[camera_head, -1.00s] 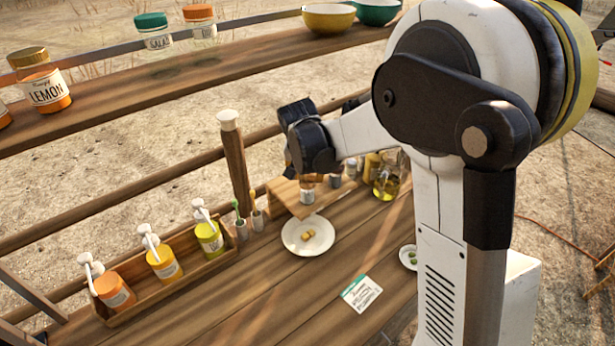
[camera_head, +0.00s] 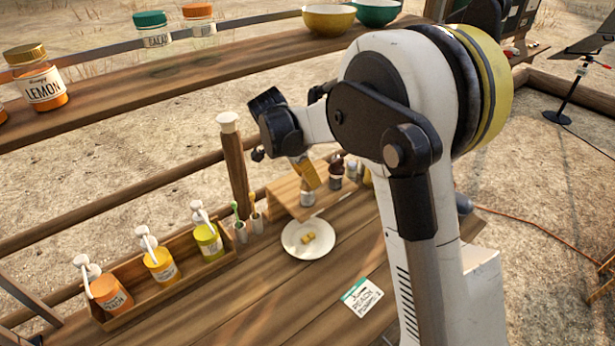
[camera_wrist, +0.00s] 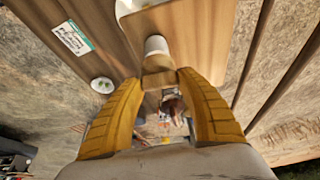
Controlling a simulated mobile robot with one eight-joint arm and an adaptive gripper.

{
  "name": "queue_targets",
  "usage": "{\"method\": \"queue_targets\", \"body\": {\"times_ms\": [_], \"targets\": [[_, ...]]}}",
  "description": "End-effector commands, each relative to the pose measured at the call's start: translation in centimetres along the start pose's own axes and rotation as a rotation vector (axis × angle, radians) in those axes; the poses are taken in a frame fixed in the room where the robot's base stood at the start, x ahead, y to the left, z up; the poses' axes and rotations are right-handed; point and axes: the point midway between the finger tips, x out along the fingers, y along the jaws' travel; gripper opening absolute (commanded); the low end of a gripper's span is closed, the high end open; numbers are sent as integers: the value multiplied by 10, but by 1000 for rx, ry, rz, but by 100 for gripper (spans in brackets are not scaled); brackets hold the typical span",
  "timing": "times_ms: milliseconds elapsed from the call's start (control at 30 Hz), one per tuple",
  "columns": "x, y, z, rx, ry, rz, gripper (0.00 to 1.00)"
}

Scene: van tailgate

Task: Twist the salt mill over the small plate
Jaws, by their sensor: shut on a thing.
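My gripper (camera_head: 308,180) is shut on the salt mill (camera_head: 307,198), a small piece with a wooden top and a pale lower body. In the wrist view the yellow fingertips (camera_wrist: 159,80) close around its wooden part, and its pale end (camera_wrist: 156,46) points away. The small white plate (camera_head: 297,250) lies on the counter with a few yellowish cubes on it, in front of the mill in the head view. Part of its rim shows at the top of the wrist view (camera_wrist: 123,9). I cannot tell whether the mill touches the wooden riser (camera_head: 283,194).
A tall wooden mill (camera_head: 235,165) stands left of the riser. A crate (camera_head: 185,283) of pump bottles is at the left. A label card (camera_head: 362,297) lies at the front. A small dish (camera_wrist: 102,85) shows in the wrist view. Small bottles (camera_head: 336,178) stand behind.

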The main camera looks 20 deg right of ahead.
Motion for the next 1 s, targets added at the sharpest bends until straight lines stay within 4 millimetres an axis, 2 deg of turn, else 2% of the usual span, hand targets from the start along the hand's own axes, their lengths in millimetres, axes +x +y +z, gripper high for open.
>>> {"method": "queue_targets", "body": {"times_ms": [300,700,733,800,1000], "targets": [[1,1,1,67,-1,29,15],[1,1,1,72,-2,31,15],[1,1,1,72,-2,31,51],[1,1,0,72,-1,31,68],[0,0,0,71,-1,30,68]]}}
